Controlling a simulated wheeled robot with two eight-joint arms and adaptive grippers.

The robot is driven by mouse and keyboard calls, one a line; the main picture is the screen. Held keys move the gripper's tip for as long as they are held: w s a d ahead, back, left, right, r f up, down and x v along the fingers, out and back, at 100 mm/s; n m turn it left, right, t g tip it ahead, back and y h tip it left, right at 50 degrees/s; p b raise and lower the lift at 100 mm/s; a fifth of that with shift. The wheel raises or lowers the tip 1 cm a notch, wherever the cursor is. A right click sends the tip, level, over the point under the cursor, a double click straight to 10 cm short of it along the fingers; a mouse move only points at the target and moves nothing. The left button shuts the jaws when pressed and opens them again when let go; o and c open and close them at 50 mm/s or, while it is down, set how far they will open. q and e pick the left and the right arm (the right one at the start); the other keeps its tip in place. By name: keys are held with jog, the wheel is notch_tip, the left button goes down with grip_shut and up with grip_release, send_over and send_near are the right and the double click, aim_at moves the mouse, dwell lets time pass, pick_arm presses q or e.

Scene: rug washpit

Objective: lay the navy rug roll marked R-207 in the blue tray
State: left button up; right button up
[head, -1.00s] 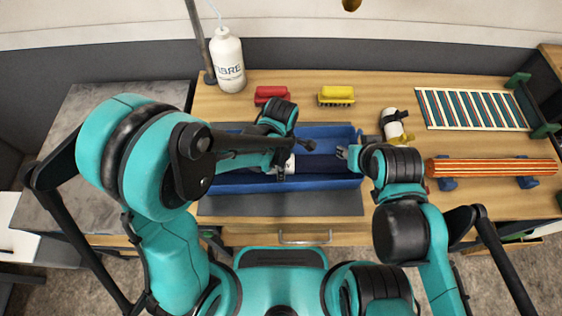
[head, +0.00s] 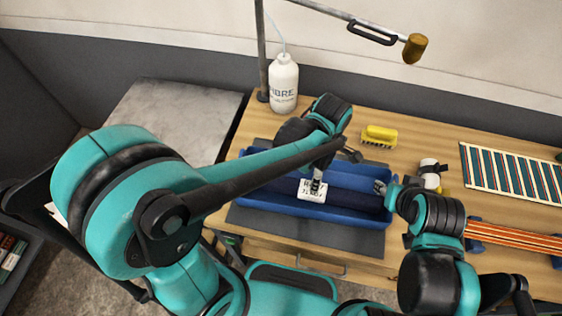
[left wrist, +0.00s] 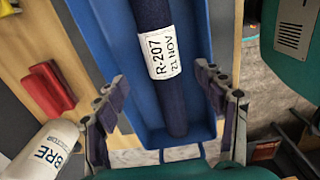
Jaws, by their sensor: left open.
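The navy rug roll (head: 355,197) lies lengthwise inside the blue tray (head: 300,208). Its white label shows in the head view, and the left wrist view reads "R-207 21 NOV" on the roll (left wrist: 173,108) in the tray (left wrist: 126,62). My left gripper (head: 317,184) is over the tray at the label. In the left wrist view its fingers (left wrist: 162,80) are spread wide, one on each side of the roll and apart from it. My right gripper (head: 380,187) is at the tray's right end; its jaws are too small to read.
A white bottle (head: 284,83) stands behind the tray, with a yellow brush (head: 379,136) to its right. A red brush (left wrist: 48,88) shows in the left wrist view. A striped orange roll (head: 515,240) and a striped rug (head: 510,172) lie at the right. A lamp arm (head: 340,15) hangs above.

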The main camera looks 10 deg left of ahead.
pick_arm(q)
jog(key=s+a+r+m+t, duration=0.2)
jog(key=a+r+m+t, duration=0.1)
jog(key=a+m, duration=0.6)
jog(key=s+a+r+m+t, duration=0.3)
jog(key=a+r+m+t, duration=0.1)
jog(key=a+m, duration=0.4)
jog(key=shift+a+r+m, duration=0.4)
jog(key=shift+r+m, duration=0.1)
jog(key=shift+r, duration=0.15)
